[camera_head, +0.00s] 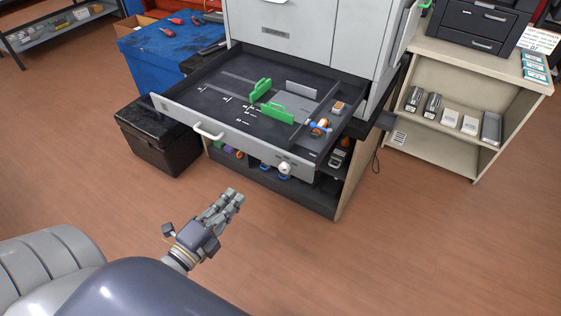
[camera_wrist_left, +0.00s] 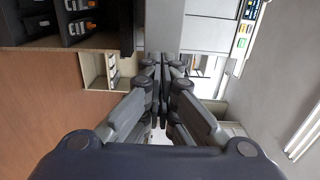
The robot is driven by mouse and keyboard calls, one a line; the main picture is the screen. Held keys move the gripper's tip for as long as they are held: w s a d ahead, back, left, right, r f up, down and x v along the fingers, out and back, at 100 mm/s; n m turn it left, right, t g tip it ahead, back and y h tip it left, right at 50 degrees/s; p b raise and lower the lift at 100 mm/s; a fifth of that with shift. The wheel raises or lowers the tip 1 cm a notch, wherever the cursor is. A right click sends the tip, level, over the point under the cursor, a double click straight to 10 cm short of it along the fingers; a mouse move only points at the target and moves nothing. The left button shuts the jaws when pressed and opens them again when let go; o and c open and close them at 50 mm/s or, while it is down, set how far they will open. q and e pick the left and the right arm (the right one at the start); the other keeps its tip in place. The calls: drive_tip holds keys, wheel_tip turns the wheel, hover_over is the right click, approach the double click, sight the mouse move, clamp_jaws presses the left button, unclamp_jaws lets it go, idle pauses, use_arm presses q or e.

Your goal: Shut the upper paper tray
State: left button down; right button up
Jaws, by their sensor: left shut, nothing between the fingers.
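The upper paper tray (camera_head: 235,100) is pulled out of the white printer (camera_head: 320,30) in the head view. Its light front panel (camera_head: 245,139) carries a white handle (camera_head: 209,133) left of its middle. Two green paper guides (camera_head: 260,90) stand inside the tray. My left gripper (camera_head: 236,196) is shut and empty, in front of the tray and apart from it, below and a little right of the handle in the picture. Its closed fingers (camera_wrist_left: 164,62) also show in the left wrist view. My right gripper is in neither view.
A black box (camera_head: 158,138) stands on the floor left of the tray. A blue cabinet (camera_head: 155,55) is behind it. A beige shelf (camera_head: 465,100) with small items stands at the right. Small items lie at the tray's right end and on the shelf below. The wooden floor in front is clear.

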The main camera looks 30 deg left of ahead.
sight(269, 157)
use_arm(q)
drive_tip(key=w+p, duration=0.1)
drive_tip(key=w, duration=0.7)
drive_tip(key=w+d+p, duration=0.1)
drive_tip(key=w, duration=0.3)
drive_tip(key=shift+w+p, duration=0.3)
drive_tip(key=shift+p, duration=0.05)
drive_tip(key=shift+w, duration=0.5)
